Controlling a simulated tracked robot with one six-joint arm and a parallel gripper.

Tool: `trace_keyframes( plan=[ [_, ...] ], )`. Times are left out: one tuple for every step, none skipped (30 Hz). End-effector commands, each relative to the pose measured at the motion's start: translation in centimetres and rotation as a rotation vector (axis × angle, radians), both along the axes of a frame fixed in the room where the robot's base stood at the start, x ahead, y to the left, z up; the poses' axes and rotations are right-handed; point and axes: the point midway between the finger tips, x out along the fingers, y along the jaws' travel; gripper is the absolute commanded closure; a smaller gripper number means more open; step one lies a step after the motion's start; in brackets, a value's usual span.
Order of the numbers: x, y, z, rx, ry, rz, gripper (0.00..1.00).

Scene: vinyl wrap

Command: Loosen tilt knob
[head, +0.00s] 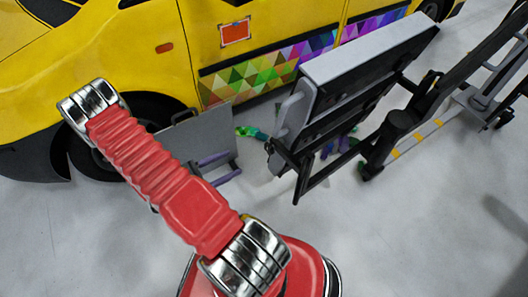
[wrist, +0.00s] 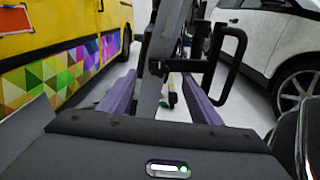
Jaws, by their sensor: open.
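A stand with a tilted grey top (head: 370,46) and a black frame is beside the yellow van in the head view. A dark round part (head: 400,118) sits on its black support; I cannot tell whether it is the tilt knob. In the wrist view a dark upright post (wrist: 165,40) with a small black fitting (wrist: 157,68) stands ahead, and a black loop handle (wrist: 232,62) is right of it. My gripper (wrist: 160,92) is open, its two purple fingers apart on either side of the post's line. It also shows in the head view (head: 213,169), left of the stand, partly hidden by my arm.
The yellow van (head: 130,45) with a coloured triangle pattern fills the left. A white car (wrist: 275,40) is at the right in the wrist view. A black and grey wheeled frame (head: 470,100) stands at the right. The pale floor (head: 420,240) in front is clear.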

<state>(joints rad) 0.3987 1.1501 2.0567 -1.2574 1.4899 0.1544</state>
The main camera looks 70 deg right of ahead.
Motion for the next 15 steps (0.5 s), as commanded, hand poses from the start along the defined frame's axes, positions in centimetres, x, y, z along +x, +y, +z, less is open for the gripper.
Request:
trace_keyframes(
  plan=[
    [-0.6, -0.2, -1.1, 0.004, 0.031, 0.013, 0.42],
    [-0.8, -0.4, -1.6, 0.005, 0.045, 0.022, 0.42],
    [-1.1, -0.5, -2.1, 0.007, 0.062, 0.032, 0.42],
    [-1.3, -0.6, -2.5, 0.008, 0.074, 0.039, 0.42],
    [-1.4, -0.7, -2.8, 0.009, 0.083, 0.047, 0.42],
    [-1.6, -0.7, -3.1, 0.009, 0.094, 0.053, 0.42],
    [-1.7, -0.8, -3.3, 0.011, 0.099, 0.057, 0.42],
    [-1.8, -0.8, -3.5, 0.011, 0.104, 0.061, 0.42],
    [-1.8, -0.9, -3.7, 0.011, 0.108, 0.065, 0.42],
    [-1.9, -0.9, -3.7, 0.012, 0.109, 0.067, 0.42],
    [-1.9, -0.9, -3.8, 0.012, 0.111, 0.068, 0.42],
    [-1.9, -0.9, -3.8, 0.012, 0.111, 0.068, 0.42],
    [-1.9, -0.9, -3.8, 0.012, 0.111, 0.068, 0.42],
    [-1.9, -0.9, -3.7, 0.012, 0.111, 0.068, 0.42],
    [-1.9, -0.9, -3.7, 0.012, 0.111, 0.068, 0.42]
  ],
)
